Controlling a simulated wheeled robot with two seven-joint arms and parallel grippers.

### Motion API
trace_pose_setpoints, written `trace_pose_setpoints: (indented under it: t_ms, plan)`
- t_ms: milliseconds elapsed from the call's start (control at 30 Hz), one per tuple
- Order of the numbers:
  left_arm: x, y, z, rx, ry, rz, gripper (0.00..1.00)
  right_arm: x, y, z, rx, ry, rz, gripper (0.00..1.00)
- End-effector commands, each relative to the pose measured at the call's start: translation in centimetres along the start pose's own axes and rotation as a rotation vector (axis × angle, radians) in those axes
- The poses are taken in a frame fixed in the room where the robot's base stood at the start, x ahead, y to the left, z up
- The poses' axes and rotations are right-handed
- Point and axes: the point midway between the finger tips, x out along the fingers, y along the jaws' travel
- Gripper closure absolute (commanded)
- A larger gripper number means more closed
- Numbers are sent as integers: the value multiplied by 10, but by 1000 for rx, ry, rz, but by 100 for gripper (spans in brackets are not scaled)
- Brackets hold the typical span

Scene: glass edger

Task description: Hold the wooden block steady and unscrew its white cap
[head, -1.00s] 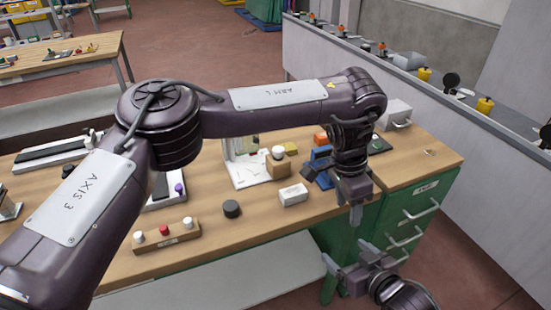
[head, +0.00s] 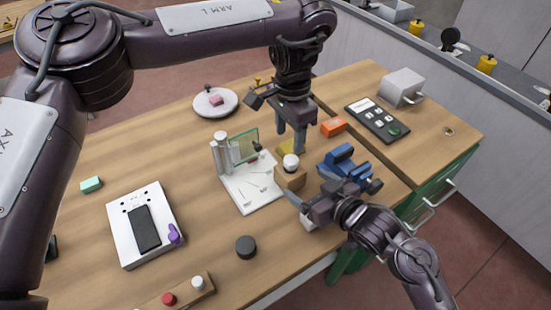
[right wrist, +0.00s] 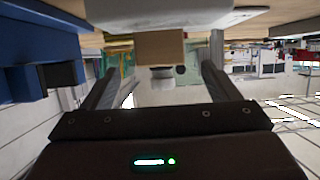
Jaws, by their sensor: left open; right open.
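The wooden block (head: 289,179) stands on the workbench beside the white glass stand, with its white cap (head: 291,162) on top. My left gripper (head: 290,138) points down with open, empty jaws, just behind and above the block in the head view. My right gripper (head: 308,188) is open at the block's near right side, its fingers pointing towards it. In the right wrist view, which is upside down, the block (right wrist: 160,46) and the cap (right wrist: 162,77) show between the spread fingers, apart from them and farther off.
A white box (head: 308,221) lies under my right gripper. A blue vise (head: 343,162) stands right of the block. The white stand (head: 250,194) with a glass pane is close on the left. A black puck (head: 246,247) lies in front.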

Motion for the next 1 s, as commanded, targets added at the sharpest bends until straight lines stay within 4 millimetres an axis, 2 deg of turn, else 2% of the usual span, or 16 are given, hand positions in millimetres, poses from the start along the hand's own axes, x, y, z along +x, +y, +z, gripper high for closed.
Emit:
trace_pose_setpoints:
  t_ms: [500, 667, 900, 933, 1000]
  plan:
    - [0, 1, 0, 2, 1, 0, 49, 67, 0, 0, 1, 0, 1, 18]
    - [0, 1, 0, 2, 1, 1, 49, 76, 0, 0, 0, 0, 0, 18]
    - [0, 1, 0, 2, 1, 0, 49, 76, 0, 0, -1, 0, 0, 18]
    - [0, 1, 0, 2, 1, 0, 49, 76, 0, 0, -1, 0, 0, 19]
    - [0, 1, 0, 2, 1, 0, 49, 76, 0, 0, 0, 0, 0, 29]
